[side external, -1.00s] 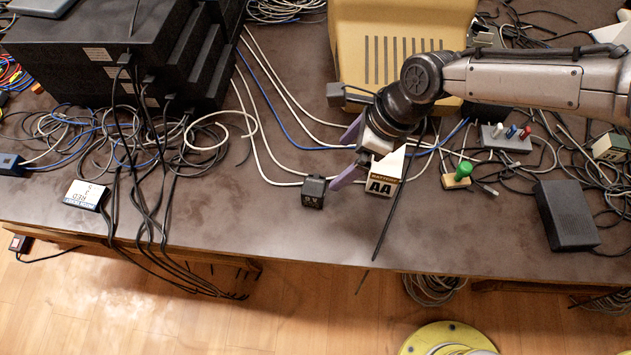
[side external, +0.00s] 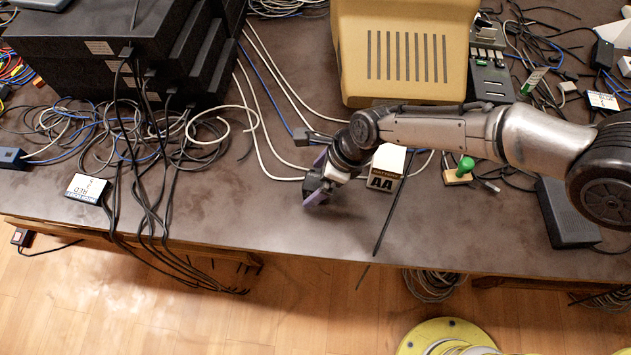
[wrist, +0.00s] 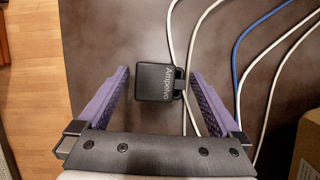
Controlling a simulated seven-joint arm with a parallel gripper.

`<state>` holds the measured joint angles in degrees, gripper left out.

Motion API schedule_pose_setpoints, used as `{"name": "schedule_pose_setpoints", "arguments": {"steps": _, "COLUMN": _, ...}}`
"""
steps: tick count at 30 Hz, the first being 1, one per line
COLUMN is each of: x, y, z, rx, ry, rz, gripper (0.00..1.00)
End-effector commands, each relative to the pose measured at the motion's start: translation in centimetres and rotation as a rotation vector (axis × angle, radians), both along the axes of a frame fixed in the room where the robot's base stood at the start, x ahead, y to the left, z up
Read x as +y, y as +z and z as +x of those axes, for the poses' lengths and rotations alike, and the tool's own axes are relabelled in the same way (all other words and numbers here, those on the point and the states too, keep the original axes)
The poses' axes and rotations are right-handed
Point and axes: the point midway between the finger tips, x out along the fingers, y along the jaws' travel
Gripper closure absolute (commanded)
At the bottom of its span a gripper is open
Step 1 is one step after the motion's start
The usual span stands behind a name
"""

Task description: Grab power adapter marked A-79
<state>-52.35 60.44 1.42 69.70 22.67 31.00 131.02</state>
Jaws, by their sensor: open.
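A small black adapter block (wrist: 155,81) with the word "Ampervo" lies on the dark table between the spread purple fingers of my gripper (wrist: 159,80) in the wrist view. The fingers are open, with a gap on each side of the block. No A-79 mark is readable on it. In the side view my gripper (side external: 316,180) is low over the table near the front edge and hides most of the block. A larger black power brick (side external: 568,222) lies at the right, with no readable label.
A green-handled stamp (side external: 463,168) is further right. White and blue cables (wrist: 240,65) run right of the block. A white-labelled box (side external: 87,188) and black cables lie left. The table front between is clear.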

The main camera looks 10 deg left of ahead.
Motion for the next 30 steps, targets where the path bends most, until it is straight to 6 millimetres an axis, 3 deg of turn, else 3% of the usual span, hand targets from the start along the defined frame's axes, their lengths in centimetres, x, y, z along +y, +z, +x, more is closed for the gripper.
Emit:
{"name": "schedule_pose_setpoints", "arguments": {"steps": 10, "x": 0.36, "y": -0.66, "z": 0.05, "rx": -0.001, "ry": 0.0, "rz": 0.002, "gripper": 0.02}}
{"name": "schedule_pose_setpoints", "arguments": {"steps": 25, "x": 0.31, "y": -0.67, "z": 0.04, "rx": -0.001, "ry": 0.0, "rz": 0.001, "gripper": 0.92}}
{"name": "schedule_pose_setpoints", "arguments": {"steps": 26, "x": 0.31, "y": -0.67, "z": 0.04, "rx": -0.001, "ry": 0.0, "rz": 0.001, "gripper": 0.96}}
{"name": "schedule_pose_setpoints", "arguments": {"steps": 30, "x": 0.34, "y": -0.58, "z": 0.08, "rx": -0.002, "ry": -0.001, "rz": 0.002, "gripper": 0.96}}
